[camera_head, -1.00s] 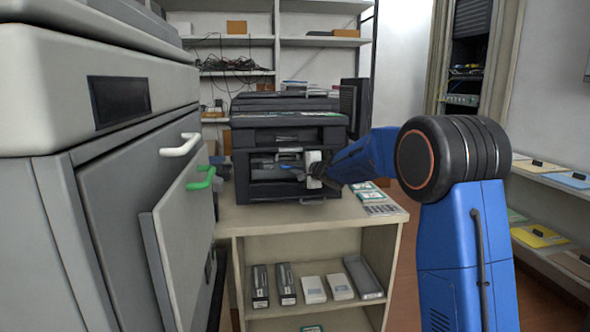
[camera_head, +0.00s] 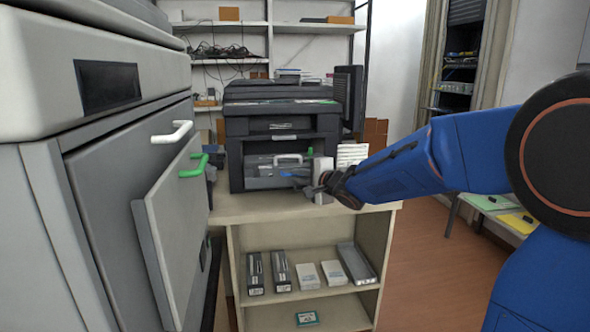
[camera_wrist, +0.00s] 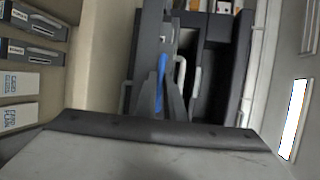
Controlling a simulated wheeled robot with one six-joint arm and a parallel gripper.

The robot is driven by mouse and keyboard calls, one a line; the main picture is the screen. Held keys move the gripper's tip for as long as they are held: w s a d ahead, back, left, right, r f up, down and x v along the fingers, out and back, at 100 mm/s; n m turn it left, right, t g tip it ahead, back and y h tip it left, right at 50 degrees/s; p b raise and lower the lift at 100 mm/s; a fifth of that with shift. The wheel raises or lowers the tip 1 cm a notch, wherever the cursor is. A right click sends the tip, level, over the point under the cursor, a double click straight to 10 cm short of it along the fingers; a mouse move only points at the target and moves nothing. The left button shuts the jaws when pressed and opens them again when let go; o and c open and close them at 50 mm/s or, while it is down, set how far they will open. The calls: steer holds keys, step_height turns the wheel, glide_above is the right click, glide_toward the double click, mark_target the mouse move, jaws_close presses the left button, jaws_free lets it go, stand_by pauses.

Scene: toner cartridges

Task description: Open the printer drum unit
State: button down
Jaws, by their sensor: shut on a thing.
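The black printer (camera_head: 283,125) stands on a beige table. In its front opening sits the grey drum unit (camera_head: 262,181), with a white handle (camera_head: 289,158) on top and a blue handle strip (camera_head: 298,174) along it. My gripper (camera_head: 321,184) is at the opening's right front. It appears shut on the blue strip, which also shows between its fingers in the wrist view (camera_wrist: 161,78). A pale upright block (camera_head: 323,166) stands just behind my gripper. The exact finger contact is too small to see.
A large grey machine (camera_head: 40,215) with a half-open panel (camera_head: 172,235) and green handle stands close at left. Boxes lie on the table's lower shelf (camera_head: 290,292). My arm crosses the right side. Floor at right (camera_head: 430,260) is clear.

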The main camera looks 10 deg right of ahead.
steer(key=s, duration=0.6)
steer(key=shift+f, duration=0.1)
steer(key=c, duration=1.8)
jaws_free()
steer(key=shift+c, duration=0.2)
steer(key=shift+s+d, duration=0.1)
steer(key=shift+s, duration=0.05)
steer(key=v, duration=1.7)
steer(key=shift+d, duration=0.1)
